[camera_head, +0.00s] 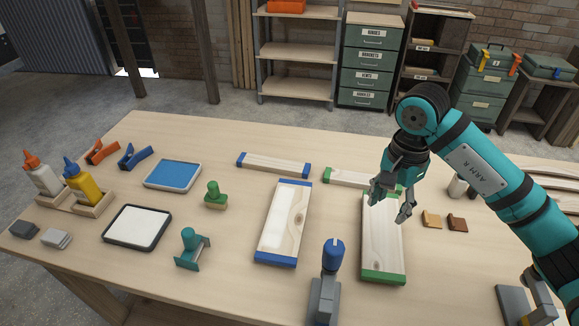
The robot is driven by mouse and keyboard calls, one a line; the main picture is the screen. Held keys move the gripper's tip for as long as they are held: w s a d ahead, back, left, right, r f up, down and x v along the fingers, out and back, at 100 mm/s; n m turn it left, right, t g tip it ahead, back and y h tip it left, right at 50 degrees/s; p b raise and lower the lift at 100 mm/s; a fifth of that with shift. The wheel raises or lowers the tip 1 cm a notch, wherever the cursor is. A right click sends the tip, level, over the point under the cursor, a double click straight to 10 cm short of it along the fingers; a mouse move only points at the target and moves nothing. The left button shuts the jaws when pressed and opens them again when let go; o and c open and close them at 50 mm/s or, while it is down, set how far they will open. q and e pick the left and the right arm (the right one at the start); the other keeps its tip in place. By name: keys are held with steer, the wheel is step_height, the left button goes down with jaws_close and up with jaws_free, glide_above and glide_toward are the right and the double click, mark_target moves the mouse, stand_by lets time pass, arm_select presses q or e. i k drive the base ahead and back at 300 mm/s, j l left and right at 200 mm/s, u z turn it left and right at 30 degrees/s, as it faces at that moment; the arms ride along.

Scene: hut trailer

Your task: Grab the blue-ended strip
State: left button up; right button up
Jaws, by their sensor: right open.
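The blue-ended strip (273,164) is a narrow pale wood piece with a blue block at each end. It lies flat on the workbench, left of centre toward the back, with nothing on it. My right gripper (389,207) is open and empty, fingers pointing down over the far part of the green-ended board (381,243). It is right of the blue-ended strip and well apart from it. A similar strip with green ends (345,178) lies partly hidden behind the right gripper. My left gripper does not show.
A wide blue-ended board (284,222) lies just in front of the strip. A green-handled stamp (215,195) and a blue pad (173,175) are to its left. A blue-topped tool (328,275) stands at the front. Bench (200,137) behind the strip is clear.

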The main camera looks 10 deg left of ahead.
mark_target(294, 168)
steer(key=i+j+u, duration=0.15)
steer(key=j+u, duration=0.25)
steer(key=i+j+u, duration=0.15)
steer(key=u, duration=0.25)
steer(key=i+j+u, duration=0.2)
steer(key=u, duration=0.15)
steer(key=j, duration=0.1)
